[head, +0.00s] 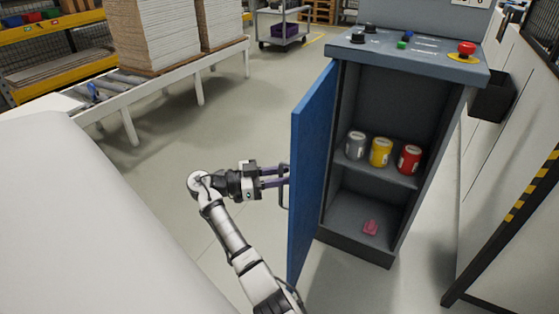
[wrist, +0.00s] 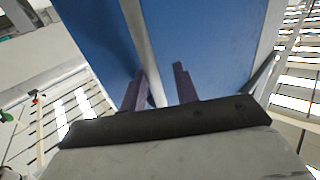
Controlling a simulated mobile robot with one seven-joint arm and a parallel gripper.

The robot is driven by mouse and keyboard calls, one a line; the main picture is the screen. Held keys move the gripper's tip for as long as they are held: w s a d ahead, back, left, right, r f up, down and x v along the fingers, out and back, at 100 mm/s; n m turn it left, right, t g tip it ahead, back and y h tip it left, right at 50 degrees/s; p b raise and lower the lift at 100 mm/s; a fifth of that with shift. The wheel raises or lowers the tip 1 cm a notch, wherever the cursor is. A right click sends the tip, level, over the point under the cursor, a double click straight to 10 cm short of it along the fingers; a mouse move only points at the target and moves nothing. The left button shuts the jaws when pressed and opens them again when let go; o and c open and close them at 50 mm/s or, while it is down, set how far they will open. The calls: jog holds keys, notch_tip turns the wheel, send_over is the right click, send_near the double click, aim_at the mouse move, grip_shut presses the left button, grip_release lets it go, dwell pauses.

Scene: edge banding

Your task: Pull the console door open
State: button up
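The blue console door (head: 311,170) stands swung well open to the left of the grey console (head: 360,252), and the inside shows. A grey bar handle (head: 284,197) is on the door's outer face. My gripper (head: 282,177) is at the handle, with its two dark purple fingers pointing at the door. In the wrist view the fingers (wrist: 161,78) are spread apart with a gap between them, in front of the blue door panel (wrist: 205,30). I cannot tell whether the fingers touch the handle.
Grey, yellow and red cans (head: 380,153) stand on the console's shelf; a pink object (head: 370,228) lies below. A red emergency button (head: 466,48) is on top. A roller conveyor (head: 150,82) with stacked boards is at the left. Floor (head: 220,125) left of the door is clear.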

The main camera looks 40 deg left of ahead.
jog(key=shift+s, duration=0.1)
jog(key=b+v, duration=0.2)
jog(key=v, duration=1.1)
jog(key=shift+s+a, duration=0.25)
jog(key=shift+a, duration=0.05)
